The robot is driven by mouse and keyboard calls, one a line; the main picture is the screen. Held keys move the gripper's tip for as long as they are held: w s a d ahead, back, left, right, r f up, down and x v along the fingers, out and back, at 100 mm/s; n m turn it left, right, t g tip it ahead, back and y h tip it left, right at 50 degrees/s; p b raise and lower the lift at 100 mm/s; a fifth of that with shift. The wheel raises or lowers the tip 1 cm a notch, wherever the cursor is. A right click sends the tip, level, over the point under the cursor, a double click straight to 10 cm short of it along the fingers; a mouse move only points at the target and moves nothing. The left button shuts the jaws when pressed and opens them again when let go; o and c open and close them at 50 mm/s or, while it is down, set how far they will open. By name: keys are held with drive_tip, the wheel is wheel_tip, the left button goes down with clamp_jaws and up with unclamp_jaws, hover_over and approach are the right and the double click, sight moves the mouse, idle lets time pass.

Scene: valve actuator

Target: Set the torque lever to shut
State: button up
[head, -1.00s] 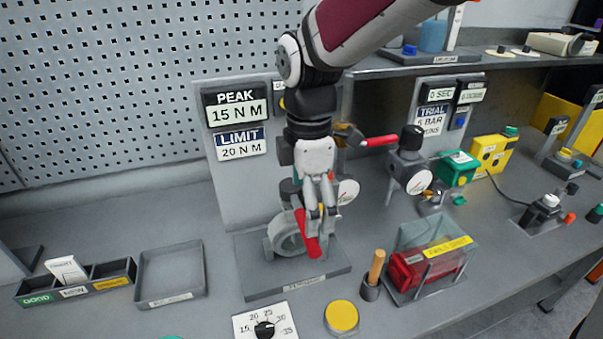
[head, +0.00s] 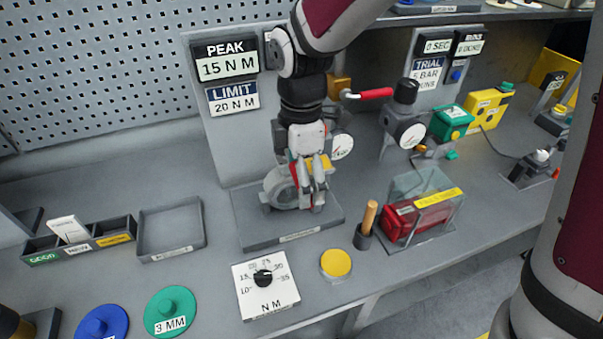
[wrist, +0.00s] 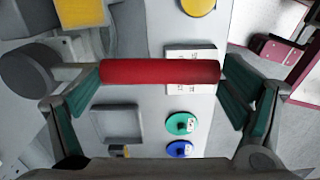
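The red torque lever (head: 295,182) is on the grey ring-shaped valve body (head: 275,190), on a grey base plate (head: 262,240) in the head view. It stands roughly upright there, partly hidden by my gripper (head: 313,205). In the wrist view the red lever (wrist: 160,71) lies crosswise between my two spread, teal-padded fingers. Its ends come close to the fingertips; I cannot tell whether they touch. The limit sign (head: 233,97) reads 20 N M and the peak display (head: 227,66) reads 15 N M.
In front stand a torque dial card (head: 285,290), a yellow button (head: 336,264), a wooden-handled tool (head: 368,222) and a clear-covered red box (head: 425,212). An empty grey tray (head: 172,252) is left. A gauge (head: 411,136) with a red-handled valve is close at right.

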drive_tip(key=w+a+m+b, duration=0.1)
drive_tip(key=w+a+m, duration=0.3)
drive_tip(key=a+m, duration=0.3)
drive_tip(key=w+a+m, duration=0.4)
drive_tip(key=a+m, duration=0.4)
drive_tip(key=m, duration=0.2)
drive_tip(key=shift+w+a+f+b, duration=0.15)
drive_tip(key=shift+w+f+b, duration=0.1)
drive_tip(key=shift+b, duration=0.15)
idle(0.6)
drive_tip(key=o, duration=1.4)
drive_tip(key=shift+w, duration=0.1)
drive_tip(key=shift+r, duration=0.15)
